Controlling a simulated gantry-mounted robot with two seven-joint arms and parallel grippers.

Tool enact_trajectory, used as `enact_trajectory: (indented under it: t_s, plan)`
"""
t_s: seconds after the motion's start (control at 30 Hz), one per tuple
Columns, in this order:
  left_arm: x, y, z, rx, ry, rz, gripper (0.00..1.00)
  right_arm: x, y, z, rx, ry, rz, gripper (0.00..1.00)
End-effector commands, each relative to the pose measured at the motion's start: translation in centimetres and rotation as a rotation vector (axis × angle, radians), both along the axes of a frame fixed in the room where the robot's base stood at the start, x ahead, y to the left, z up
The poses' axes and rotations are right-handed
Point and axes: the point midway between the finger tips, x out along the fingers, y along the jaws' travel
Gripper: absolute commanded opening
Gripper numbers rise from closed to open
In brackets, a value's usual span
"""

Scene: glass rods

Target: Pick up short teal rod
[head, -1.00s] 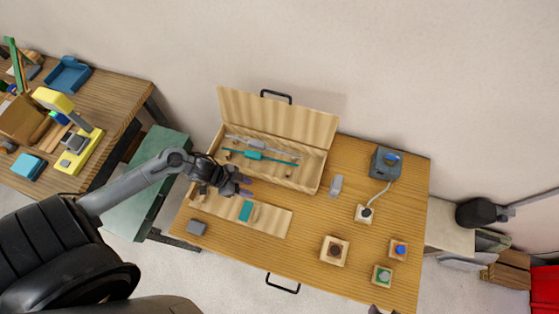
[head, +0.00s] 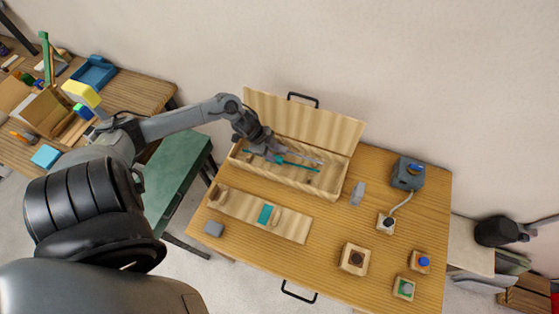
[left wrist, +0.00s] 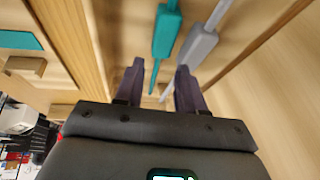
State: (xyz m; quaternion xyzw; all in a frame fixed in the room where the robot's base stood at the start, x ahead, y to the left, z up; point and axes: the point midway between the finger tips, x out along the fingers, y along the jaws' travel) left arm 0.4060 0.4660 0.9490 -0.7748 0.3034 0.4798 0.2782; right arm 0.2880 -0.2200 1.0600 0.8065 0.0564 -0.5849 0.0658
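A teal rod (head: 301,167) with a thicker block in its middle lies in the open wooden box (head: 322,183). It also shows in the left wrist view (left wrist: 167,35), at the top centre, with its thin end reaching down between my fingers. A grey rod (left wrist: 197,46) lies just to its right there, and also shows in the head view (head: 305,154). My left gripper (head: 272,150) is over the box and partly hides both rods. In the left wrist view the fingers (left wrist: 158,75) are apart, with no clear contact on either rod. My right gripper is not in view.
The box's raised lid (head: 330,120) stands behind my left gripper. In front lies a wooden board (head: 290,227) with a teal patch (head: 265,214). The front middle is clear.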

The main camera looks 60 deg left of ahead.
Motion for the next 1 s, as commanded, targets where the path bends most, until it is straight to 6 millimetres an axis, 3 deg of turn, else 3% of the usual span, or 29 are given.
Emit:
enact_trajectory:
  t_s: [0.27, 0.6, 0.9, 0.93, 1.0]
  plan:
    - [0.7, -0.4, -1.5, -0.001, 0.0, 0.001, 0.39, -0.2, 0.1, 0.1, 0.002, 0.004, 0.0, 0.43]
    - [2.2, -1.2, -4.9, 0.0, 0.0, 0.001, 0.39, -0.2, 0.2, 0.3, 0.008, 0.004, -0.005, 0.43]
    - [2.1, -1.2, -5.5, 0.002, 0.003, 0.002, 0.39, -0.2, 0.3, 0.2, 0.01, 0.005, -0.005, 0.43]
    - [2.1, -1.2, -5.5, 0.002, 0.003, 0.002, 0.28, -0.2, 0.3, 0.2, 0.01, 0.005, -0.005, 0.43]
    - [2.1, -1.2, -5.6, 0.003, 0.004, 0.003, 0.17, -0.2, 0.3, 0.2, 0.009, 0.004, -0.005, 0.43]
